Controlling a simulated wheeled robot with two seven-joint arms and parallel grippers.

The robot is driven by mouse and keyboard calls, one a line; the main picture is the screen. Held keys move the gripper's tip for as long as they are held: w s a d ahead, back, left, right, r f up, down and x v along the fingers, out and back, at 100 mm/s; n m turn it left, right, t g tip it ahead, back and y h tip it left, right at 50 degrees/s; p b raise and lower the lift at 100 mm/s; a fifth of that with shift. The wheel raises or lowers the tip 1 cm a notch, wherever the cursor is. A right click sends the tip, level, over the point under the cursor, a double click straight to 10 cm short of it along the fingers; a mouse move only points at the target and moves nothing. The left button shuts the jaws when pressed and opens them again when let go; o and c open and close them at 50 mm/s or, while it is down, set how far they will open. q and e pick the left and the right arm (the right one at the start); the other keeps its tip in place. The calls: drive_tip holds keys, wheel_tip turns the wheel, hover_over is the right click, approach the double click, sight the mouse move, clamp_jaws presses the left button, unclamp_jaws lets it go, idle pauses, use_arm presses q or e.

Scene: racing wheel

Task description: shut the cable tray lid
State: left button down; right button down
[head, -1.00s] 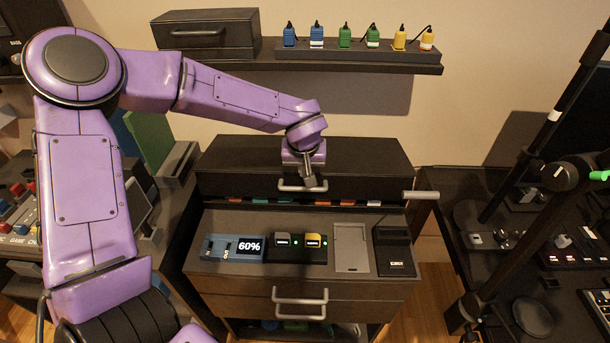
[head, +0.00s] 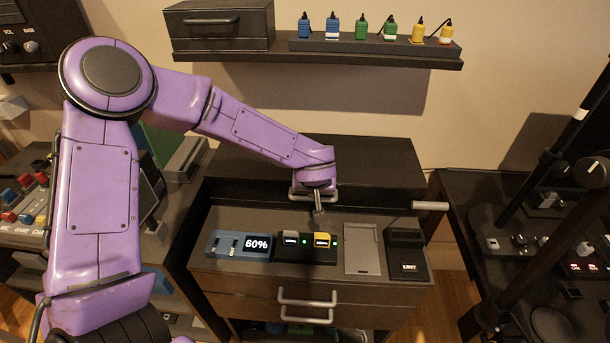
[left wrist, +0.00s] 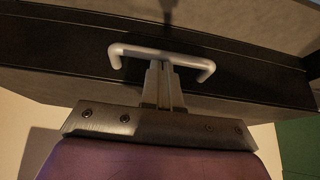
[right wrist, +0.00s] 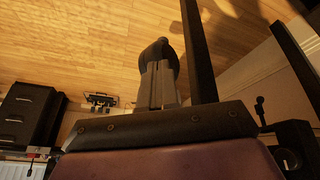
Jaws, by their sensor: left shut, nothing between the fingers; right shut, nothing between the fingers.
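The cable tray lid (head: 370,160) is the long black cover at the back of the desk unit. It lies low, and no open gap shows below its front edge in the head view. Its silver bar handle (left wrist: 165,53) shows in the left wrist view; in the head view my gripper mostly hides it. My left gripper (head: 319,218) is shut and empty, pointing down just in front of the lid. In the left wrist view its fingertips (left wrist: 162,68) are right by the handle; I cannot tell if they touch. My right gripper (right wrist: 158,68) is shut and empty, away from the lid.
On the desk top stand a blue 60% display (head: 240,244), a dock with grey and yellow blocks (head: 306,247), a grey plate (head: 362,248) and a black stand (head: 406,253). A wall shelf (head: 350,54) with several coloured plugs hangs above. A black rig stands at the right.

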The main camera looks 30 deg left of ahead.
use_arm(q)
drive_tip(key=shift+s+d+f, duration=0.2)
drive_tip(key=shift+s+f, duration=0.1)
drive_tip(key=shift+f, duration=0.05)
